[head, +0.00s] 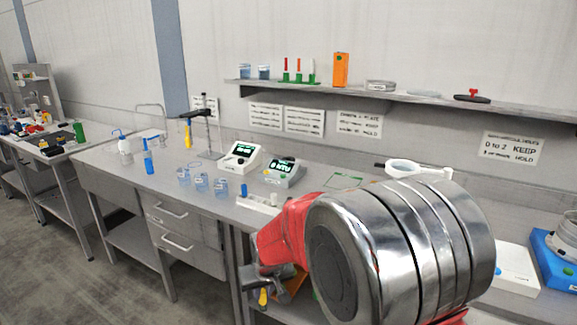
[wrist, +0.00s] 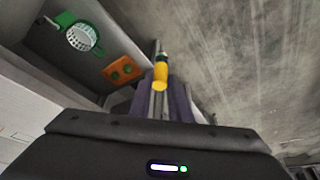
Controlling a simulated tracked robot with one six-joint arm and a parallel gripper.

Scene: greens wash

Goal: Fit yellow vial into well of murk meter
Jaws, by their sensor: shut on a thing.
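My gripper (head: 268,277) is low in front of the bench edge, partly behind my own large red and silver arm. It is shut on the yellow vial (head: 263,297), which hangs below the bench top. In the wrist view the yellow vial (wrist: 160,76) is between the fingers (wrist: 160,100), with a dark cap end. The murk meter (head: 283,171), a grey box with a green-lit display reading NTU, stands on the bench, up and beyond my gripper. Its well cannot be made out.
A white meter (head: 240,157) stands left of the murk meter. Several blue beakers (head: 201,182) and a white rack (head: 258,203) with a blue item are in front. In the wrist view, an orange block (wrist: 122,69) and a green-rimmed basket (wrist: 82,36) lie at left.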

